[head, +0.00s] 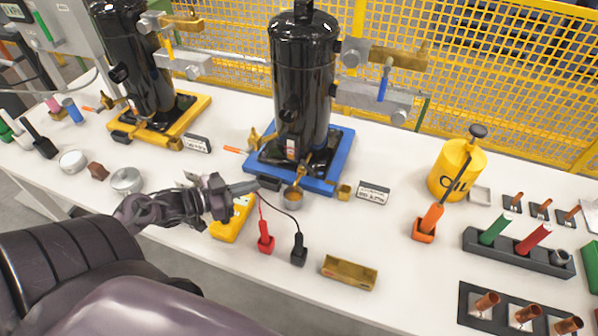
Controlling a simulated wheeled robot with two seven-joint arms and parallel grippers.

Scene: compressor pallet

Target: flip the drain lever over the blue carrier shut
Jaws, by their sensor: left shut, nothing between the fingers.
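The blue carrier (335,170) stands mid-table under a tall black compressor (303,80). A brass valve (256,138) is at its left side, with an orange lever (236,150) sticking out to the left, roughly level. I take this for the drain lever, but its exact setting is too small to tell. More brass fittings (318,168) sit at the carrier's front, near a small cup (292,197). My left gripper (254,185) is shut and empty, in front of the carrier's left front corner, below the orange lever in the picture. My right gripper is not in view.
A yellow meter (232,218) lies under my left gripper, with red (266,242) and black (299,250) probes beside it. A second compressor stands on a yellow carrier (197,108) at left. A brass-coloured tray (349,272) and an oil can (455,172) are to the right.

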